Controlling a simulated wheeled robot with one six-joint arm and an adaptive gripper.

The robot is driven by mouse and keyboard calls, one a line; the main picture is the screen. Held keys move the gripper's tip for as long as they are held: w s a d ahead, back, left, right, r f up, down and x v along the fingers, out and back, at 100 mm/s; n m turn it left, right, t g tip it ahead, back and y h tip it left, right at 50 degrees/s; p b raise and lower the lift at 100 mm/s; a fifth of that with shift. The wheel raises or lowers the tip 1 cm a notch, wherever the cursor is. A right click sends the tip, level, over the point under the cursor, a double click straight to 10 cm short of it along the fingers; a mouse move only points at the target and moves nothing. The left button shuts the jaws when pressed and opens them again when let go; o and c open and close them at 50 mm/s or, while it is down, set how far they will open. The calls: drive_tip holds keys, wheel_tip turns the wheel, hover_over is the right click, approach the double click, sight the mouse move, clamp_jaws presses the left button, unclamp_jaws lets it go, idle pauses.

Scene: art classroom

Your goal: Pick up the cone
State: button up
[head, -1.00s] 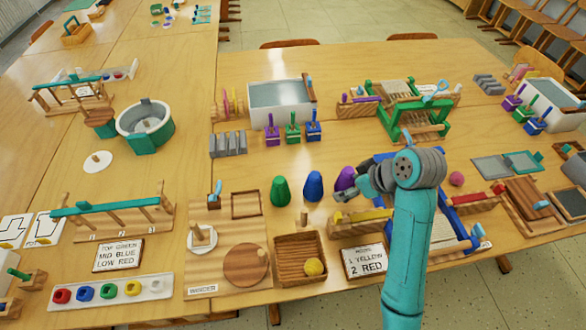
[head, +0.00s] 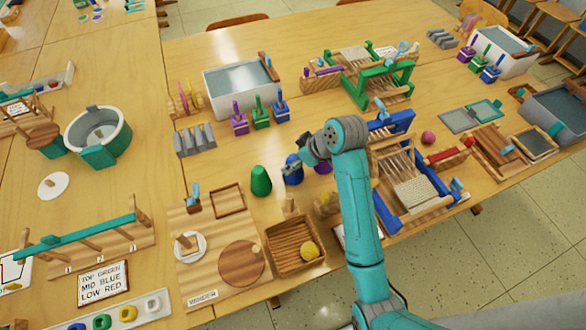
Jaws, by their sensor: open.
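Three cones stand in a row on the table: a green cone (head: 261,181), a blue cone (head: 294,160) and a purple cone (head: 323,168). The purple cone is partly hidden behind my arm. The green cone stands clear to the left of my gripper.
A wooden tray (head: 274,243) with a yellow ball (head: 309,251) and a winder board (head: 181,270) lie in front. A blue loom (head: 390,219) stands to the right. Purple, green and blue tools stand before a white basin (head: 213,102) behind.

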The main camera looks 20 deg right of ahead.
drive_tip(key=shift+x, duration=1.85)
drive_tip(key=shift+a, duration=0.1)
drive_tip(key=c, duration=1.3)
drive_tip(key=shift+c, duration=0.2)
wheel_tip(320, 180, up, 10)
drive_tip(key=shift+r, duration=0.1)
